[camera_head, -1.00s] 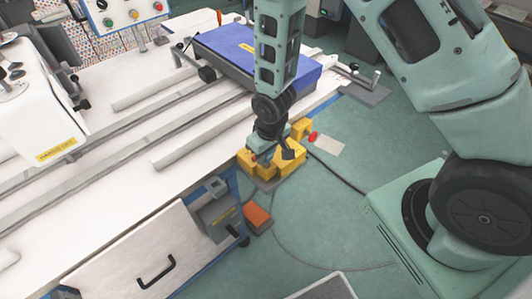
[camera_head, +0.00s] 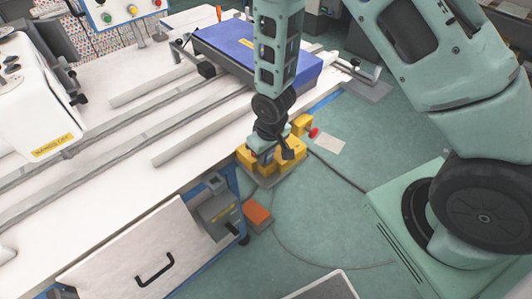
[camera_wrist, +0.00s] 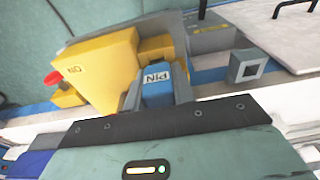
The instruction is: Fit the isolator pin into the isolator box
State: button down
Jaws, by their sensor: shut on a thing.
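My gripper (camera_wrist: 158,92) is shut on the isolator pin (camera_wrist: 157,85), a blue block with a white "PIN" label. In the head view, my gripper (camera_head: 268,150) is low among yellow blocks beside the table edge. The pin is mostly hidden there. A grey box (camera_head: 220,212) with a yellow label, apparently the isolator box, is at the table's side, left of my gripper. A small grey block with a square opening (camera_head: 215,182) is above it. The opening also shows right of the pin in the wrist view (camera_wrist: 249,66). The pin is apart from this opening.
Yellow blocks (camera_wrist: 104,68) with a red knob (camera_wrist: 53,77) are close to the pin; whether they touch it is unclear. An orange box (camera_head: 257,215) is on the floor. The white table (camera_head: 120,170) with rails is on the left. Green floor (camera_head: 325,220) is open on the right.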

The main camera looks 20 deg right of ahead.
jog(key=c, duration=1.1)
grip_release()
jog(key=shift+r, duration=0.15)
jog(key=r, duration=0.5)
jog(key=s+r+b, duration=0.1)
jog(key=r, duration=0.5)
jog(key=s+r, duration=0.1)
jog(key=r, duration=0.5)
jog(key=shift+d+b, duration=0.35)
jog(key=s+a+r+n, duration=0.1)
jog(key=s+a+r, duration=0.1)
jog(key=s, duration=0.4)
jog(key=s+a+r+n+g, duration=0.1)
jog(key=s+a+r, duration=0.1)
jog(key=s, duration=0.4)
jog(key=s+a+r+n+b, duration=0.1)
jog(key=s+a+n, duration=0.1)
jog(key=s, duration=0.4)
jog(key=shift+s+a+r, duration=0.15)
jog(key=shift+a+r, duration=0.25)
jog(key=shift+a, duration=0.05)
